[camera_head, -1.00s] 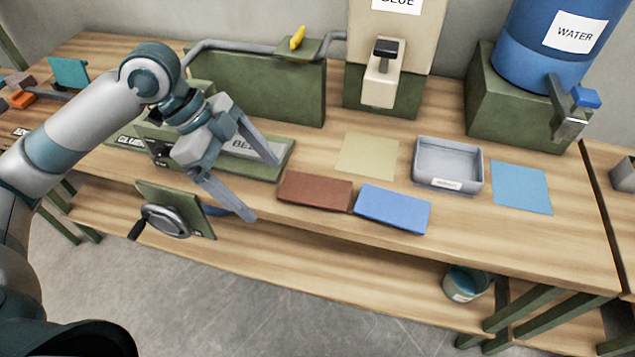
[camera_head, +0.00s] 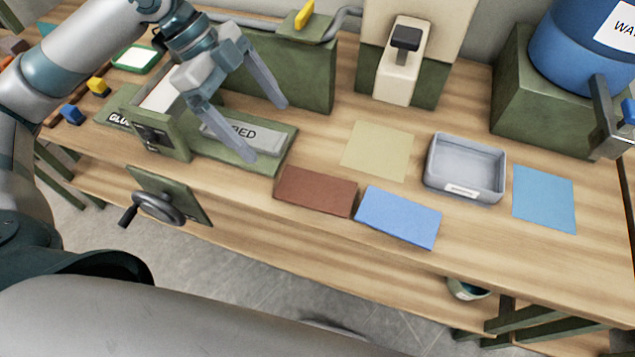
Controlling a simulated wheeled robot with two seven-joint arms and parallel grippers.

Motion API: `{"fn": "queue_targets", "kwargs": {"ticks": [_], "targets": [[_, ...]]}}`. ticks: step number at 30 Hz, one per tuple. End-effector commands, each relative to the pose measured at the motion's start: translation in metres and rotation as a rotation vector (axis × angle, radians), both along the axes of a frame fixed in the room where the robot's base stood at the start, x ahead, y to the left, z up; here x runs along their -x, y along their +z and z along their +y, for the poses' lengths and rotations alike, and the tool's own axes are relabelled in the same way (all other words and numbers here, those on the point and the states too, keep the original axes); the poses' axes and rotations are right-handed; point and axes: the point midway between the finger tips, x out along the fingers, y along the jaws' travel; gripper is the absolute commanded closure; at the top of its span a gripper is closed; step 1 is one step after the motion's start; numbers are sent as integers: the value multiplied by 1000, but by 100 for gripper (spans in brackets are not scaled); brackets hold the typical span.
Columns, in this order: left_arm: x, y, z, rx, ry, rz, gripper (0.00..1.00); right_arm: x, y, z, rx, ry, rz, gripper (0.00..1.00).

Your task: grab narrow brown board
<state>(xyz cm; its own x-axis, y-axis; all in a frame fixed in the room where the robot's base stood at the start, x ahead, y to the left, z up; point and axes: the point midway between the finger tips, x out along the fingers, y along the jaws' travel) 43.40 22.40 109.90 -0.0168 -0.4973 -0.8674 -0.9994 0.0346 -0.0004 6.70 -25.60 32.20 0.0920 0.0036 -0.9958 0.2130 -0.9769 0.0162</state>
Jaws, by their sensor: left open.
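The brown board (camera_head: 316,190) lies flat near the front edge of the wooden table, left of the blue board (camera_head: 398,216). My left gripper (camera_head: 268,132) is open and empty. Its two fingers hang above the green bed plate, up and to the left of the brown board, and do not touch the board. My right gripper is not in view.
A grey tray (camera_head: 466,168), a yellow sheet (camera_head: 378,150) and a blue sheet (camera_head: 544,198) lie behind and right of the boards. A green press with a crank (camera_head: 158,207) stands at left. Dispensers, including a blue water barrel (camera_head: 580,45), stand at the back.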

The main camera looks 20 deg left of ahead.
Motion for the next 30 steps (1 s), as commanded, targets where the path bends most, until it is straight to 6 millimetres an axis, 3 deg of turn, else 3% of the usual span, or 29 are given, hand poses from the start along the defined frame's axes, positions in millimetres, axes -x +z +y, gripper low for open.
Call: {"fn": "queue_targets", "kwargs": {"ticks": [11,30], "targets": [[1,-10,-6,0,-1,3,11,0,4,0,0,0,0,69],[2,-98,-56,1,1,3,11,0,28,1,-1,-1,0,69]]}}
